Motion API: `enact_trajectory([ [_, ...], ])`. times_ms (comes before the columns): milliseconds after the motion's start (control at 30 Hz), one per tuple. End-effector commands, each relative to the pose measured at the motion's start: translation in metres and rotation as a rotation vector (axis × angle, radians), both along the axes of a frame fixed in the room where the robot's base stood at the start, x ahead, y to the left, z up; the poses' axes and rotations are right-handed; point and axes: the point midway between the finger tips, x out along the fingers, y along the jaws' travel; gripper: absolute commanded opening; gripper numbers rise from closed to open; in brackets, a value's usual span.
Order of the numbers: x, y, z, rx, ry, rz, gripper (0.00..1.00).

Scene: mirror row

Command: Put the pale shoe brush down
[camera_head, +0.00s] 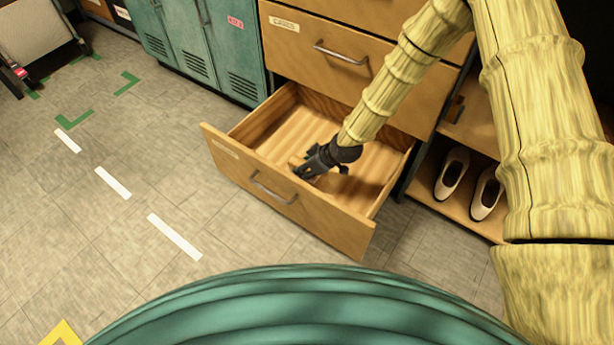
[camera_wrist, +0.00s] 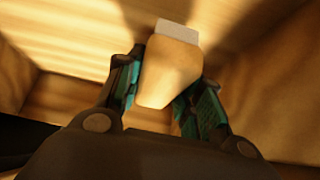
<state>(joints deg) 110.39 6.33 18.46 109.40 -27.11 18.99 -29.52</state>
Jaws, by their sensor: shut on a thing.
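The pale shoe brush (camera_wrist: 168,72) shows in the wrist view as a tan block with a whitish end, between the two fingers. My gripper (camera_wrist: 163,95) is shut on it. In the head view my gripper (camera_head: 306,170) reaches down inside an open wooden drawer (camera_head: 247,166), near its front panel. The brush is mostly hidden by the gripper there. I cannot tell whether the brush touches the drawer floor.
The drawer is otherwise bare as far as I see. A closed drawer (camera_head: 290,38) sits above it. Green lockers (camera_head: 200,45) stand to the left. White shoes (camera_head: 452,175) rest on a low shelf at right. The floor in front is clear, with white marks.

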Motion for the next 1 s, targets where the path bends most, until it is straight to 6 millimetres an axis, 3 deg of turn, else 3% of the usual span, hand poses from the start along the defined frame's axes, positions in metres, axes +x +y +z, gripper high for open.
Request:
enact_trajectory([
  [333,0.001,0.0,-0.036,0.0,0.0,-0.001,0.07],
  [767,0.0,0.0,-0.04,0.0,0.0,-0.001,0.07],
  [800,0.0,0.0,-0.041,0.0,0.0,-0.001,0.39],
  [900,0.0,0.0,-0.041,0.0,0.0,0.0,0.57],
  [1000,0.0,0.0,-0.04,0.0,0.0,-0.001,0.58],
])
